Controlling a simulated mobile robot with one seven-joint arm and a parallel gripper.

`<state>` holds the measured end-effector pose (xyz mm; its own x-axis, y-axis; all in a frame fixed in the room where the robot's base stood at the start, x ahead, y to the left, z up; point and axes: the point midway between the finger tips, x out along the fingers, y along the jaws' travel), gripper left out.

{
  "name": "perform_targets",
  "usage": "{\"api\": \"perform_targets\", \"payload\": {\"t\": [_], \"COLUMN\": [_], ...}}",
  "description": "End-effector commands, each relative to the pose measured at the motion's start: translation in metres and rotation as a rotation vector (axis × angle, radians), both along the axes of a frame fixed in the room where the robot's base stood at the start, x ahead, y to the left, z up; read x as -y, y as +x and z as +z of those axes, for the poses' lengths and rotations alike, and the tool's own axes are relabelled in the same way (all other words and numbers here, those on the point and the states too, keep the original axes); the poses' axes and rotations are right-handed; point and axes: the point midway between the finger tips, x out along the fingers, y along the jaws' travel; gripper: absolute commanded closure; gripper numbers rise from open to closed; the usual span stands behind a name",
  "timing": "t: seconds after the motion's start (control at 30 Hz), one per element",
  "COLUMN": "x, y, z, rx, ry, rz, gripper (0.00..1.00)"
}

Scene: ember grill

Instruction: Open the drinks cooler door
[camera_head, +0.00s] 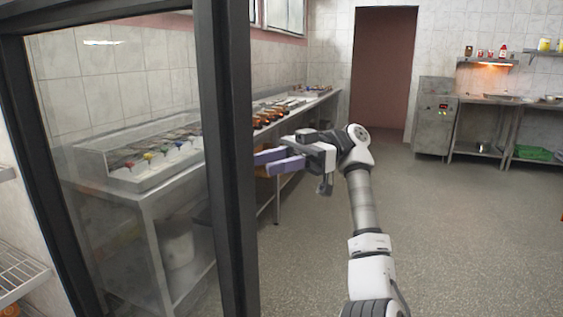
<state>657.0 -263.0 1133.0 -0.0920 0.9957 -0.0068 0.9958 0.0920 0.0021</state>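The drinks cooler door (229,160) is a glass pane in a thick black frame, filling the left of the view. It stands swung out from the cooler, whose wire shelf (20,272) shows uncovered at the far left. My gripper (277,161) has purple fingers pointing left, just right of the door's near black upright. The two fingers look apart, with nothing seen between them. I cannot tell whether they touch the frame. No door handle shows.
Through the glass and beyond it runs a steel counter (150,204) with a glass-covered tray and bottles. A steel cabinet (435,118) and side tables stand at the back right, near a reddish doorway (383,70). The grey floor (455,235) at right is clear.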

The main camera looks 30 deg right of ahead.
Motion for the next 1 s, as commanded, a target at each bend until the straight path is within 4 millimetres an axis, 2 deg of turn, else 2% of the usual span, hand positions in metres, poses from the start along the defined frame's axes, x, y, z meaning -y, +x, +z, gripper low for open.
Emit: {"api": "perform_targets", "payload": {"t": [0.4, 1.0], "x": [0.018, 0.019], "y": [0.000, 0.001], "z": [-0.001, -0.002], "rx": [-0.003, -0.003], "ry": [0.006, 0.007], "rz": [-0.014, -0.016], "gripper": [0.61, 0.61]}}
